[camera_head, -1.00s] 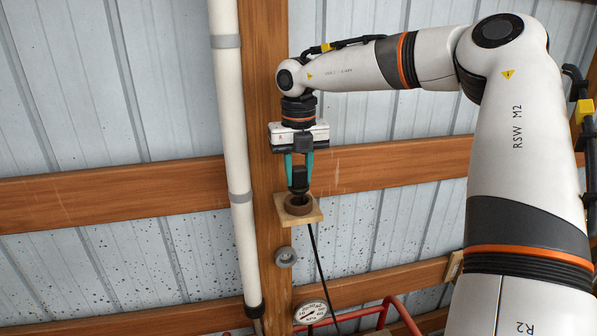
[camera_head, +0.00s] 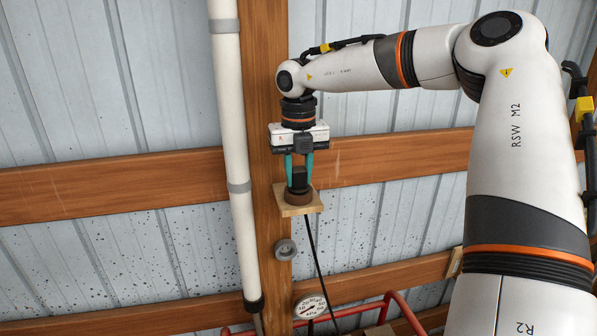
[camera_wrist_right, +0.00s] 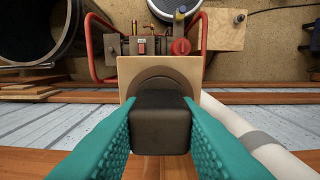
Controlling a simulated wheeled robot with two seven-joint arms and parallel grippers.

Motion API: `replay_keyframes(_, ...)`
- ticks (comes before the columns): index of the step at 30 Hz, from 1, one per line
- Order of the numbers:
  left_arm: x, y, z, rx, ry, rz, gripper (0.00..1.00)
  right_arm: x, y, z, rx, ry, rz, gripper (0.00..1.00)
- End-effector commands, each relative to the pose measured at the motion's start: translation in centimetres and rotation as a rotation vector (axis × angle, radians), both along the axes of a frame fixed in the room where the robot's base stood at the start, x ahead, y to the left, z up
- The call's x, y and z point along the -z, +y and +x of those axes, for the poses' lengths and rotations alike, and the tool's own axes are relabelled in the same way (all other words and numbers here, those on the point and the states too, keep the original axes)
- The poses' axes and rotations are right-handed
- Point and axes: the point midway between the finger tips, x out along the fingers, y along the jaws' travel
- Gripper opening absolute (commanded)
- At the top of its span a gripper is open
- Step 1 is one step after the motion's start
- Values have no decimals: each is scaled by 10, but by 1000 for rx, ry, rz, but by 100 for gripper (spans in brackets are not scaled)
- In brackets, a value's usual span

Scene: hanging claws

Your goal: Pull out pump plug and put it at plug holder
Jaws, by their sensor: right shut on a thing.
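My right gripper (camera_head: 299,172) points down in the head view, its teal fingers shut on the black pump plug (camera_head: 299,181). The plug also shows between the fingers in the right wrist view (camera_wrist_right: 161,121). Directly under it is the plug holder (camera_head: 298,208), a light wooden plate with a brown round ring on the wooden post. The plug's lower end is at the ring; how deep it sits is hidden. The black cable (camera_head: 317,258) runs down from below the holder. My left gripper is out of view.
A white vertical pipe (camera_head: 235,130) runs close left of the holder. A grey round fitting (camera_head: 286,249) and a pressure gauge (camera_head: 311,307) are lower on the post. In the wrist view a red-framed pump (camera_wrist_right: 140,45) stands below on the floor.

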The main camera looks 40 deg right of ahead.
Motion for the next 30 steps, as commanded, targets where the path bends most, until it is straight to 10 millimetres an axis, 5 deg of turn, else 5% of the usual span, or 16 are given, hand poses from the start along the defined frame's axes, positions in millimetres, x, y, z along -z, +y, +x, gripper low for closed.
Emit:
replay_keyframes(5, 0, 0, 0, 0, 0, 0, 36, 0, 0, 0, 0, 0, 0, 54)
replay_keyframes(17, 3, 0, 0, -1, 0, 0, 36, -9, 0, 1, 0, -2, -2, 54)
replay_keyframes(30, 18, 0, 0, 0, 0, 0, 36, -95, 0, 0, 1, -4, -2, 54)
